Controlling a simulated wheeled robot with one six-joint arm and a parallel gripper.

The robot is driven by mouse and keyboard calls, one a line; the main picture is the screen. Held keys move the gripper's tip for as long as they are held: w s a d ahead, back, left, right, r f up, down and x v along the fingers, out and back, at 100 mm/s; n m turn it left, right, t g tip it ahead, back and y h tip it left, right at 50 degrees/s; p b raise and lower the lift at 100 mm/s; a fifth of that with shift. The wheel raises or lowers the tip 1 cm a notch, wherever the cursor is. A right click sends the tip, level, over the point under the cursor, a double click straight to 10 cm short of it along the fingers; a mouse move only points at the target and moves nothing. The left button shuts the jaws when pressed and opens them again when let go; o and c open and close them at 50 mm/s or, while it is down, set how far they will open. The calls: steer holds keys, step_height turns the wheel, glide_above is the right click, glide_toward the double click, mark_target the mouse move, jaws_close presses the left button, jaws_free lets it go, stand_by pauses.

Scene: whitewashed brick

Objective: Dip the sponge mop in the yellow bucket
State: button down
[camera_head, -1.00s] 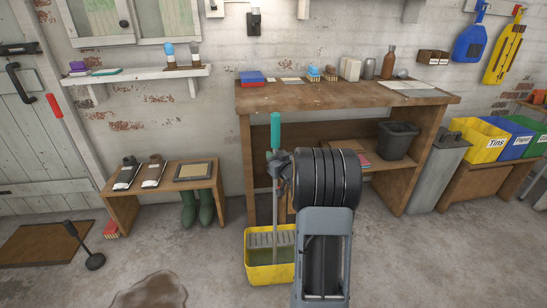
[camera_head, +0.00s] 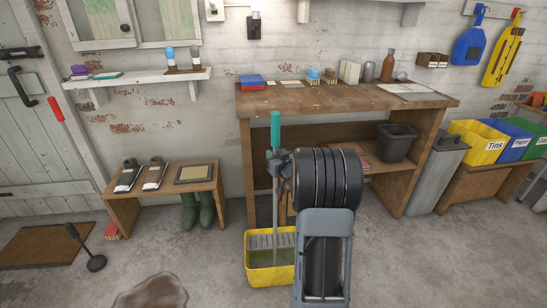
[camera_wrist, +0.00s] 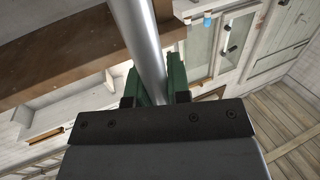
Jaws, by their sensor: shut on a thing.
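The sponge mop has a teal grip (camera_head: 275,130) on top of a long thin metal shaft (camera_head: 275,215). It stands almost upright. My gripper (camera_head: 276,165) is shut on the shaft just below the teal grip. In the wrist view, the grey shaft (camera_wrist: 139,35) runs between the green fingers of my gripper (camera_wrist: 155,82). The yellow bucket (camera_head: 268,275) stands on the floor in front of the workbench, with a grey slotted wringer (camera_head: 262,241) at its back. The shaft's lower end goes down into the bucket. The sponge head is not visible.
The wooden workbench (camera_head: 350,98) stands right behind the mop. A low bench (camera_head: 211,186) with green boots (camera_head: 206,208) under it is to the left. A puddle (camera_head: 150,292) lies left of the bucket. Floor between puddle and bucket is clear.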

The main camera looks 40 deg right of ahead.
step_height(320, 180, up, 24)
steer(key=p, duration=1.8)
steer(key=shift+r, duration=0.15)
steer(key=shift+w+a, duration=0.1)
stand_by(0.5)
